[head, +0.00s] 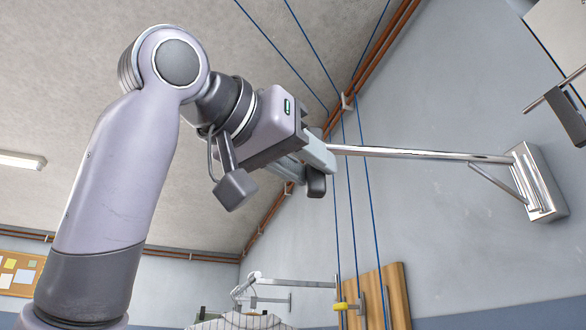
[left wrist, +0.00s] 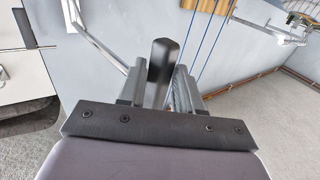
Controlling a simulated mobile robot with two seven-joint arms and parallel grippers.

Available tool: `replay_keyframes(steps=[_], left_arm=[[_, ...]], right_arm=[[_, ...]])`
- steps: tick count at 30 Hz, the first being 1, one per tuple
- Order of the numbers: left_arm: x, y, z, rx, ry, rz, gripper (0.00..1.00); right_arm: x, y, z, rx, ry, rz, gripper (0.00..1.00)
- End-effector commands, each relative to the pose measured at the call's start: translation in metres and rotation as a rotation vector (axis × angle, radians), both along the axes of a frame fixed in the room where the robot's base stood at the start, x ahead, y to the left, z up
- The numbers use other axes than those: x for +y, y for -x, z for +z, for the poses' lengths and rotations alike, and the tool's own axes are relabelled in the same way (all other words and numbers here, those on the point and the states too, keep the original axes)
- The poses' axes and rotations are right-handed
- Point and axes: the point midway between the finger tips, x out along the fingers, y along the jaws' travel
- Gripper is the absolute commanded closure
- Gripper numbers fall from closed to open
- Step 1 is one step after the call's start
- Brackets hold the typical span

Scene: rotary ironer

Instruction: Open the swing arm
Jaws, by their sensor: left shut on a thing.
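The swing arm (head: 425,153) is a chrome bar reaching out from a metal bracket (head: 540,182) on the wall at right, with a thin diagonal brace beneath it. In the left wrist view the bar (left wrist: 98,43) runs down from upper left toward the fingers. My left gripper (head: 318,157) is at the bar's free end, shut on its black handle (head: 316,186). In the left wrist view, the handle (left wrist: 160,62) stands between the two grey fingers of the gripper (left wrist: 160,85). The fingers hide the joint between handle and bar. My right gripper is not in view.
Blue cords (head: 349,210) hang close beside the gripper. Another wall arm (head: 295,282), a striped garment (head: 240,321) and a wooden board (head: 388,295) are lower in the head view. A white unit (head: 558,40) with a dark bar is at upper right.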

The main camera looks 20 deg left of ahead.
Motion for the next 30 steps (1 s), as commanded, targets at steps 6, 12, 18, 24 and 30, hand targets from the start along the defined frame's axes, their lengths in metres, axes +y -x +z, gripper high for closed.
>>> replay_keyframes(steps=[6, 12, 18, 24, 30], left_arm=[[-0.0101, 0.0000, -0.0007, -0.001, -0.001, -0.024, 1.00], [-0.0102, -0.0002, -0.0008, 0.000, -0.001, -0.024, 1.00], [-0.0103, -0.0002, -0.0008, -0.001, -0.002, -0.024, 0.49], [-0.0068, -0.0004, -0.0003, 0.000, -0.001, -0.017, 0.49], [-0.0045, -0.0002, 0.0003, -0.002, 0.001, -0.013, 0.49]], right_arm=[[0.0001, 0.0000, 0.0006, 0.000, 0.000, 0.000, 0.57], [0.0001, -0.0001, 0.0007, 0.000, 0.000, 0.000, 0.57], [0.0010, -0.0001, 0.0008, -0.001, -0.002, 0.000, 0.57], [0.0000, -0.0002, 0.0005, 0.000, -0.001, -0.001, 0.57], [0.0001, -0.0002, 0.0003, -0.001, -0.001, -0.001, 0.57]])
